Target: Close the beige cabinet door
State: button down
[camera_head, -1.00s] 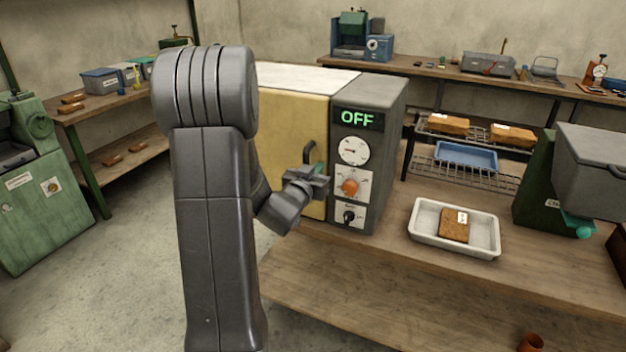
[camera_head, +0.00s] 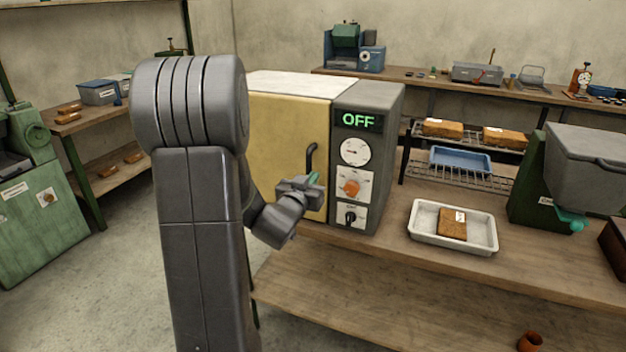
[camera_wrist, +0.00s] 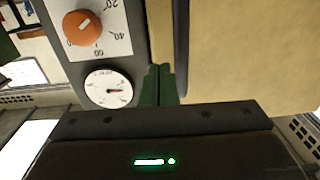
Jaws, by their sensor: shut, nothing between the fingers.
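The beige cabinet door (camera_head: 285,140) is on the front of a grey and white cabinet (camera_head: 375,95) standing on the bench. The door looks flush with the cabinet front, its black handle (camera_head: 311,158) near its right edge. My gripper (camera_head: 316,180) is shut and empty in front of the door's right edge, just below the handle. In the wrist view the green fingertips (camera_wrist: 158,85) are together, beside the door (camera_wrist: 250,55) and near the control panel (camera_wrist: 98,30). My arm hides the door's left part. I cannot tell whether the fingers touch the door.
The panel has an OFF display (camera_head: 359,121), a gauge (camera_head: 355,151) and an orange knob (camera_head: 351,188). A white tray (camera_head: 425,237) holding a brown block (camera_head: 453,224) stands to the right. A wire rack (camera_head: 465,172) and a green machine (camera_head: 532,180) stand beyond.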

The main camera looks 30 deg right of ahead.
jog(key=b+v, duration=0.1)
jog(key=v, duration=0.7)
jog(key=shift+a, duration=0.15)
jog(key=shift+s+f, duration=0.1)
